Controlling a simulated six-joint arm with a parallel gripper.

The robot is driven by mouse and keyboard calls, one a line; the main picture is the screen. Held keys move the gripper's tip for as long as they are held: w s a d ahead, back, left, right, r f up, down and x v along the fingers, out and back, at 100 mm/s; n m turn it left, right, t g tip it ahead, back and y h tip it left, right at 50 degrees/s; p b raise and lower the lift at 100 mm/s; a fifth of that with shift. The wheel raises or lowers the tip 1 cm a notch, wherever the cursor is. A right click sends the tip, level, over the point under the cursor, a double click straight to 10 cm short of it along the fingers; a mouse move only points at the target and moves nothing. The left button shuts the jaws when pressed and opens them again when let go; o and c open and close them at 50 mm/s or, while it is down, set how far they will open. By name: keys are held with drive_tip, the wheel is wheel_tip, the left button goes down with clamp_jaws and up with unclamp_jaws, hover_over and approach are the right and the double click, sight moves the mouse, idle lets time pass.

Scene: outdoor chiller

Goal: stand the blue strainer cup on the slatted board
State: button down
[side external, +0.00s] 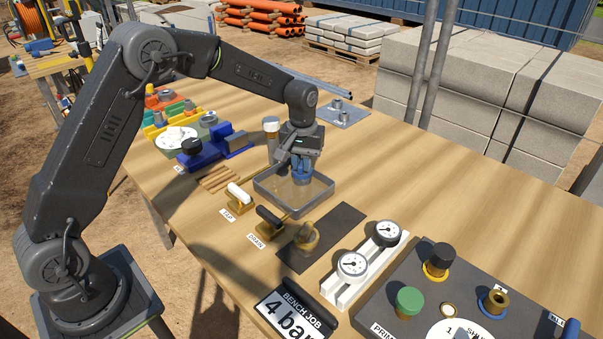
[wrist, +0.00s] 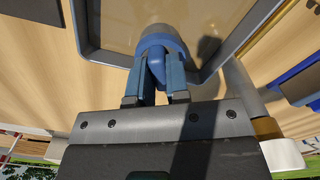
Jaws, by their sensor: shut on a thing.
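The blue strainer cup (side external: 302,176) is held in my gripper (side external: 301,160), over or inside the grey tray (side external: 277,207). I cannot tell whether it touches the tray floor. In the wrist view my gripper (wrist: 155,78) has its two fingers closed on the blue cup (wrist: 157,45), with the tray rim (wrist: 92,32) around it. The cup's lower end is hard to make out. The slatted board (side external: 217,180), of light brown wooden strips, lies on the table left of the tray, and the part of it that shows is bare.
A white-handled tap (side external: 238,195) and a black-handled drain valve (side external: 269,217) stand at the tray's near side. A blue clamp-like device (side external: 215,148) stands behind the board. A capped cylinder (side external: 271,130) rises by the tray's far left corner.

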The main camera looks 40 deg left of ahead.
sight(302, 162)
drive_tip(key=shift+r, duration=0.15)
drive_tip(key=shift+r, duration=3.4)
drive_tip(key=c, duration=1.7)
unclamp_jaws()
clamp_jaws()
